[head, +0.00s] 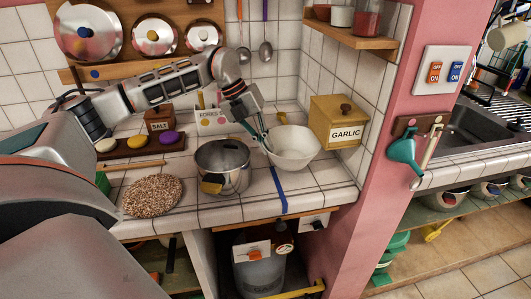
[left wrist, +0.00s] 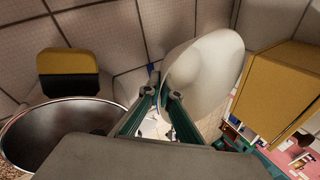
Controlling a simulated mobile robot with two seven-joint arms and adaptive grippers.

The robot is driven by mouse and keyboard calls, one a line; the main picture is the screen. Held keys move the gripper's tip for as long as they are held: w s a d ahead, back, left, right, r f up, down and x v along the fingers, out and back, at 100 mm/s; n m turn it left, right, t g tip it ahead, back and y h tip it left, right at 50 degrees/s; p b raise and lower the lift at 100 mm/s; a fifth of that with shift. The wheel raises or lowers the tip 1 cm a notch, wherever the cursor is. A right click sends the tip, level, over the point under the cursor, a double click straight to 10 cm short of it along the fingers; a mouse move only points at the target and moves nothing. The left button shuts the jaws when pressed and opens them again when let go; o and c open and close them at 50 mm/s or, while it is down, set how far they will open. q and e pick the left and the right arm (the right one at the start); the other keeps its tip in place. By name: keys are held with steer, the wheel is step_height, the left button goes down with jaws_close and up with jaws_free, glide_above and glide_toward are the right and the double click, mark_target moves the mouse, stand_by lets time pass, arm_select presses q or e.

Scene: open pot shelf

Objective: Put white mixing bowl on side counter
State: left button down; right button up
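The white mixing bowl (head: 293,150) is at the right part of the tiled counter, in front of the garlic box. My left gripper (head: 264,140) is at the bowl's left rim, fingers pointing down. In the left wrist view the two fingertips (left wrist: 162,92) are a small gap apart, at the near edge of the bowl (left wrist: 212,65). I cannot tell whether they press on its wall. A second tiled counter (head: 466,167), with a sink, is at the right beyond the pink wall post. My right gripper is not in view.
A steel pot (head: 222,168) stands just left of the bowl. The yellow garlic box (head: 338,121) is close behind it. A blue strip (head: 279,190) lies on the counter. A round trivet (head: 152,196) is at the left. The pink post (head: 372,150) stands between the counters.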

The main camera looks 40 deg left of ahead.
arm_select(q)
step_height(320, 180, down, 3)
steer(key=shift+r, duration=0.1)
steer(key=c, duration=2.3)
jaws_free()
steer(key=shift+r, duration=0.1)
steer(key=p+v, duration=0.1)
steer(key=v, duration=1.1)
